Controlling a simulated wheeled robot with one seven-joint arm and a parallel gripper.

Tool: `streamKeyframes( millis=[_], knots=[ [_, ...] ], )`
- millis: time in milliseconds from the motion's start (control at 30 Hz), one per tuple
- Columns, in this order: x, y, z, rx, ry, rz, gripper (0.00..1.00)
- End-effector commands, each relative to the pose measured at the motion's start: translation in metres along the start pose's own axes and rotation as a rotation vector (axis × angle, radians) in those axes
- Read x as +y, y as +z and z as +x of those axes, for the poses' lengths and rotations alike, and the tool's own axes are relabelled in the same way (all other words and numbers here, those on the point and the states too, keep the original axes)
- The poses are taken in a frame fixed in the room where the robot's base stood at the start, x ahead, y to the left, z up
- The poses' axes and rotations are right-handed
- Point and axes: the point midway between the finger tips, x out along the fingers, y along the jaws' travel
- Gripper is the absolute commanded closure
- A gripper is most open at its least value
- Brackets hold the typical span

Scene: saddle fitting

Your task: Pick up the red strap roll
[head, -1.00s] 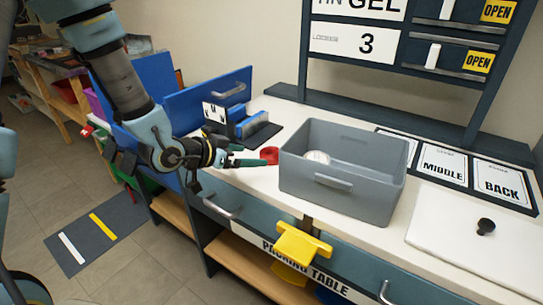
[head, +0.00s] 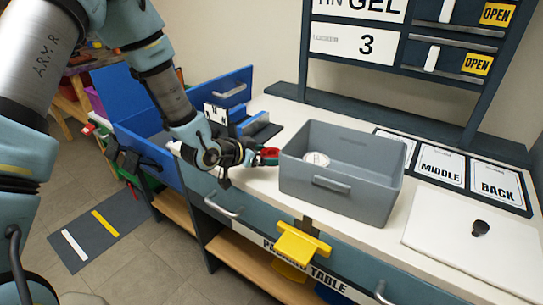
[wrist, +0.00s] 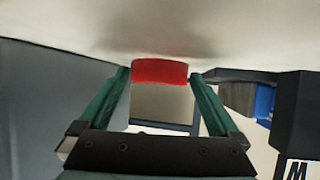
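The red strap roll (head: 270,152) lies on the white counter just left of the grey bin. In the wrist view the red strap roll (wrist: 159,71) shows between the tips of my gripper (wrist: 159,77), with a narrow gap at each side. The two green fingers are apart, one on each side of the roll. In the head view my gripper (head: 258,156) reaches in from the left, low over the counter, and partly covers the roll. I cannot tell whether either finger touches it.
The grey bin (head: 335,195), with a white round thing (head: 316,159) inside, stands close right of the roll. A dark stand with blue blocks (head: 252,124) is behind my gripper. Cards marked MIDDLE (head: 441,167) and BACK (head: 495,183) lie right of the bin. A white board (head: 450,245) lies at front right.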

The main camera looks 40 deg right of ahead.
Motion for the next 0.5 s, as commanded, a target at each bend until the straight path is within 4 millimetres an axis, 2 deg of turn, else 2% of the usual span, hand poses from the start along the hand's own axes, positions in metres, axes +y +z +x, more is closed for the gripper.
streamKeyframes(
  millis=[67,500],
  knots=[
    [0.0,0.0,-0.0002,0.0,0.0,0.0,0.12],
    [0.0,-0.0001,-0.0004,0.0,0.0,0.0,0.62]
  ],
)
